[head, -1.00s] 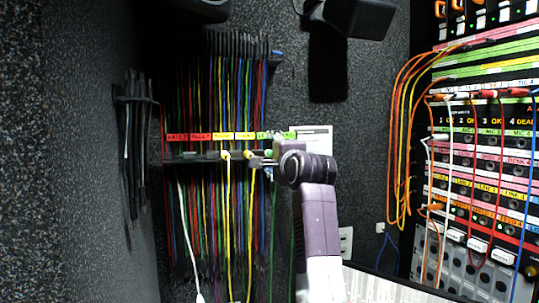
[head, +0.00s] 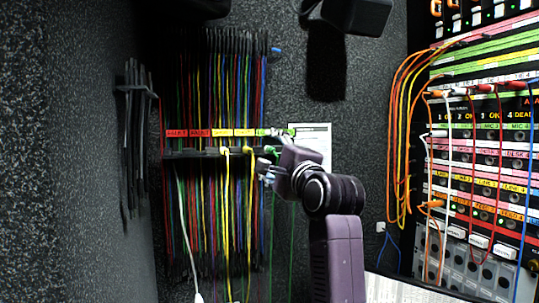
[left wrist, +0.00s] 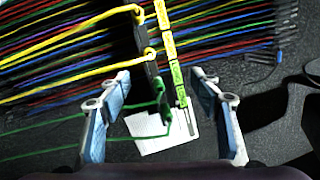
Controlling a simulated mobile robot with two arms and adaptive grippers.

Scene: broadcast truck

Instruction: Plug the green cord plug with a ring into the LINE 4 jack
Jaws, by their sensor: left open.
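Two green cord plugs sit at the end of the cord rack (head: 200,153) under green labels. In the left wrist view, the upper green plug (left wrist: 159,86) and the lower green plug (left wrist: 165,106) show side by side. I cannot tell which one has a ring. My left gripper (head: 265,169) is at the rack's right end, close to the green cords. In the left wrist view its fingers (left wrist: 160,108) are open, with the green plugs between and beyond them. The jack panel (head: 485,190) is on the right. I cannot make out LINE 4 on it.
Yellow plugs (left wrist: 150,53) hang beside the green ones. Many coloured cords crowd the rack. A white sheet (head: 314,140) is on the wall behind my arm. Orange cords (head: 397,140) hang left of the jack panel, and several cords cross the panel's front.

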